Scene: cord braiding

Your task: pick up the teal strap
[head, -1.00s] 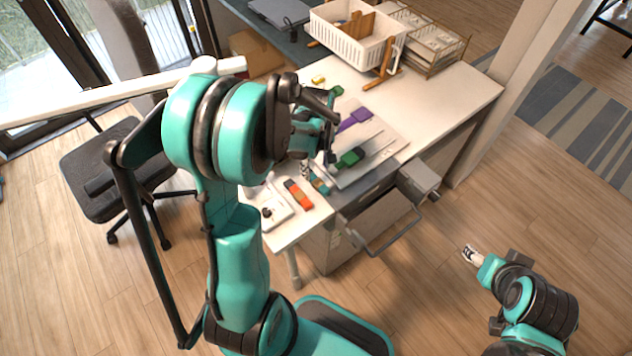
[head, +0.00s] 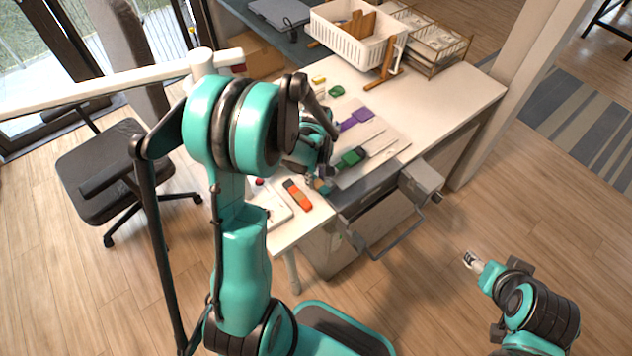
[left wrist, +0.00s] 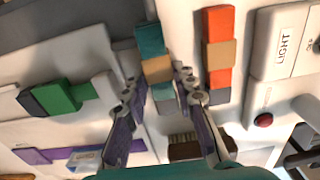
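The teal strap (left wrist: 151,40) with a tan band lies on the white desk, in the middle of the left wrist view. It shows small in the head view (head: 322,187), near the desk's front edge. My left gripper (left wrist: 157,80) is open, with one finger on each side of the strap near its tan band. I cannot tell whether the fingers touch it. In the head view the left gripper (head: 311,180) is partly hidden by my arm. My right gripper (head: 471,260) hangs over the floor at the lower right, away from the desk; its finger gap is too small to judge.
An orange strap (left wrist: 218,60) and a white box labelled LIGHT (left wrist: 281,42) lie right of the teal strap. A green strap (left wrist: 57,97) and a purple strap (left wrist: 40,156) lie left. An open drawer (head: 385,225) juts from the desk front. A white basket (head: 350,45) stands behind.

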